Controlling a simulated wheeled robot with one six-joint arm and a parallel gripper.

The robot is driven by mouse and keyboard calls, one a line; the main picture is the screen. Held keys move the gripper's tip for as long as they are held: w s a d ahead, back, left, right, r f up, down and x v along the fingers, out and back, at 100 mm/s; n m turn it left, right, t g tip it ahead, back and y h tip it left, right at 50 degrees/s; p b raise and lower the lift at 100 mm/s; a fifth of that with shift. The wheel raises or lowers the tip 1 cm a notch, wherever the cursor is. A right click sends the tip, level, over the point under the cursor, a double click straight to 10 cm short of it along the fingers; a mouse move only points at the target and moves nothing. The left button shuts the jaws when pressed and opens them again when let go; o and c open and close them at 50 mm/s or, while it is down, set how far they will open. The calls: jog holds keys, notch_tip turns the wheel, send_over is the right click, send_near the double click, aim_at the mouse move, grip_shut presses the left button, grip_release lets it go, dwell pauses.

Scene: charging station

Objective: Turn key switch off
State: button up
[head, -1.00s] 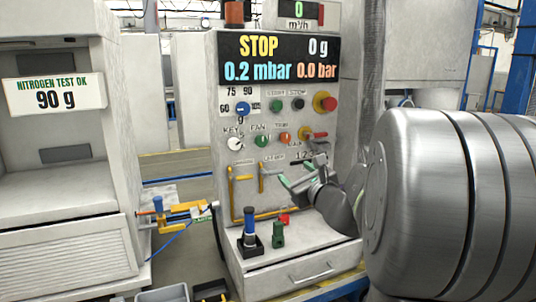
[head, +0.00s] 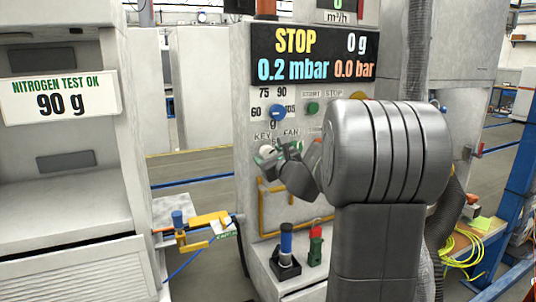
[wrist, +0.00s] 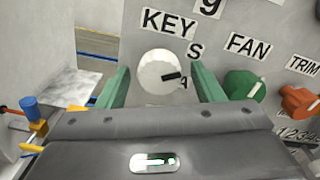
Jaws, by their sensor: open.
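The key switch is a round white knob (wrist: 158,73) with a dark pointer, under the KEY label in the wrist view. The pointer aims right, near the A mark and below the S mark. My gripper (wrist: 160,82) is open, with one green finger on each side of the knob. I cannot tell whether either finger touches it. In the head view my gripper (head: 268,154) is at the panel below the KEY label, and the knob (head: 267,150) is partly hidden by it.
The green FAN knob (wrist: 244,85) is close to the right finger, with the orange TRIM knob (wrist: 299,101) further right. A blue selector knob (head: 278,112) is above. Yellow pipes (head: 272,222) and a blue-topped valve (head: 286,242) are below.

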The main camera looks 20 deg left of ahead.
jog(key=shift+w+a, duration=0.3)
jog(key=shift+a, duration=0.1)
jog(key=c, duration=1)
jog(key=shift+o, duration=0.2)
